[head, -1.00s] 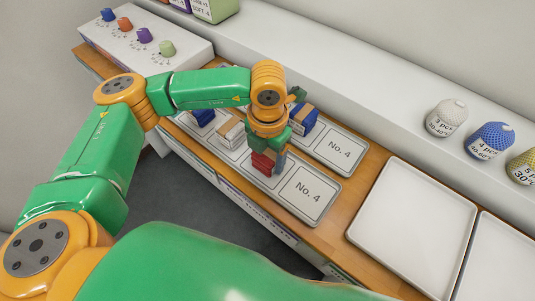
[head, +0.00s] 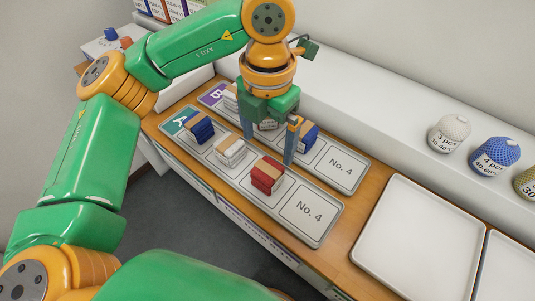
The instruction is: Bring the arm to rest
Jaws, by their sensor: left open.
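My left gripper (head: 269,148) is open and empty above the two grey label boards. Its fingers point down, apart from the red folded bundle (head: 267,175), which lies on the front board (head: 258,198) beside the empty No. 4 field. My left arm (head: 105,140) comes in from the left and bends over the counter. A blue bundle (head: 199,127) and a white bundle (head: 230,150) lie on the same front board. On the back board (head: 343,169), a blue bundle (head: 308,136) is partly hidden behind a finger. My right gripper is not in view.
Two white trays (head: 414,236) lie empty on the right of the wooden counter (head: 345,228). White, blue and yellow labelled knitted bundles (head: 495,155) stand on the ledge at the right. A box with a blue knob (head: 111,34) is at the back left.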

